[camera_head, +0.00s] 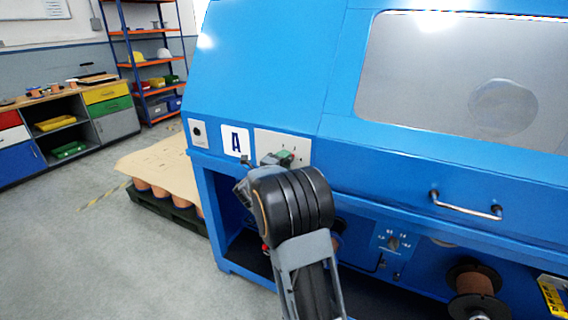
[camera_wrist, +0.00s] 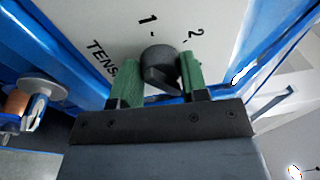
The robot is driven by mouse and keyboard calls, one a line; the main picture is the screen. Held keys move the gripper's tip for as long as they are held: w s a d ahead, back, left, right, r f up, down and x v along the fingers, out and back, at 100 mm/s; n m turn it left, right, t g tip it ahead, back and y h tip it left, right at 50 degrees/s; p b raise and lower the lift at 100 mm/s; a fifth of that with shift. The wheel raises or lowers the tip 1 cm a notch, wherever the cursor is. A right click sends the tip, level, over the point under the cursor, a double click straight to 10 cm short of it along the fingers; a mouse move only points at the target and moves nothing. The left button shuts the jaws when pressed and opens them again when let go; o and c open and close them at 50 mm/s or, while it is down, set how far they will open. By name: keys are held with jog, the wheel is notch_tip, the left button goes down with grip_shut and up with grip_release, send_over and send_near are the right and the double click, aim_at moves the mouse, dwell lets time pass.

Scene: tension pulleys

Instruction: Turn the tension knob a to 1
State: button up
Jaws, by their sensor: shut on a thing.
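The tension knob (camera_wrist: 158,60) is dark and round, with a raised grip. It sits on a pale plate (camera_wrist: 225,20) printed with "1", "2" and part of "TENS". My gripper (camera_wrist: 159,82) has green fingers, one on each side of the knob, and is shut on it. The "1" mark is above the knob and the "2" mark is to its upper right. Which mark the knob points at is not clear. In the head view my gripper (camera_head: 272,159) is at the pale plate (camera_head: 296,143) right of the "A" label (camera_head: 235,139); my arm partly covers this area.
The blue machine (camera_head: 260,75) fills the middle and right. A handle (camera_head: 466,208) sticks out on its front, with a lower dial (camera_head: 393,243) and a spool (camera_head: 473,281) beneath. A pallet (camera_head: 165,212) stands to the left. The floor at lower left is clear.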

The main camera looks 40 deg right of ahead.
jog(key=n, duration=0.4)
jog(key=shift+t, duration=0.4)
jog(key=n, duration=0.4)
jog(key=shift+s+t, duration=0.1)
jog(key=shift+t, duration=0.3)
jog(key=n+p, duration=0.1)
jog(key=n, duration=0.3)
jog(key=shift+t, duration=0.3)
jog(key=n+p, duration=0.1)
jog(key=n, duration=0.3)
jog(key=shift+s+d+t+y+p, duration=0.1)
jog(key=shift+t+y+p, duration=0.2)
jog(key=shift+p, duration=0.05)
jog(key=n+p, duration=0.1)
jog(key=n, duration=0.3)
jog(key=shift+y+p, duration=0.3)
jog(key=shift+p, duration=0.1)
jog(key=n+p, duration=0.2)
jog(key=n, duration=0.2)
jog(key=shift+s+r+t+y, duration=0.1)
jog(key=shift+t+y, duration=0.2)
jog(key=shift+t, duration=0.1)
jog(key=n+p, duration=0.3)
jog(key=n, duration=0.2)
jog(key=shift+r+n+y+p, duration=0.1)
jog(key=shift+n+y+p, duration=0.2)
jog(key=shift+n+p, duration=0.8)
jog(key=shift+n, duration=0.7)
